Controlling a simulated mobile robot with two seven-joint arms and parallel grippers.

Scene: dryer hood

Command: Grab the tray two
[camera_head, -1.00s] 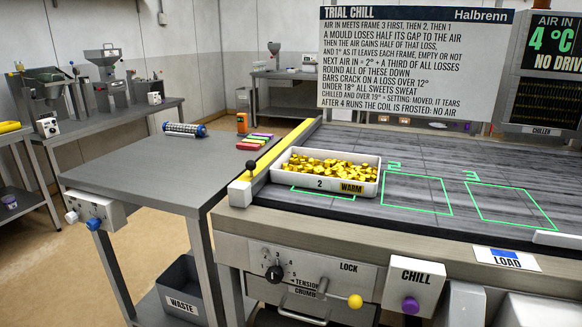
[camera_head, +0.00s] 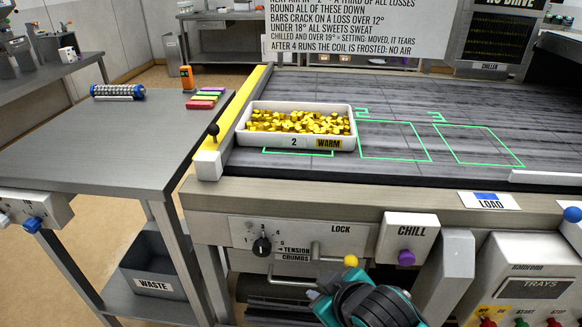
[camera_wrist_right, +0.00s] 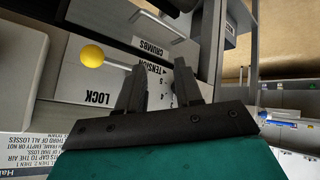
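Tray two (camera_head: 270,139) is a white shallow tray with a "2" and a "WARM" label on its front wall. It sits on the grey belt over the leftmost green outline and is full of gold-wrapped sweets (camera_head: 300,121). My teal and black right arm comes in at the bottom of the head view, below and in front of the tray, apart from it. My right gripper (camera_wrist_right: 158,82) is open and empty in the right wrist view, facing the tension and lock panel. The tray does not show in the wrist view. My left gripper is not in view.
Green outlines 2 (camera_head: 394,141) and 3 (camera_head: 478,146) on the belt are empty. A yellow rail (camera_head: 241,105) with a black-knobbed lever (camera_head: 213,131) borders the tray's left. A yellow-knobbed handle (camera_head: 350,261) and purple chill knob (camera_head: 406,257) stick out below the belt.

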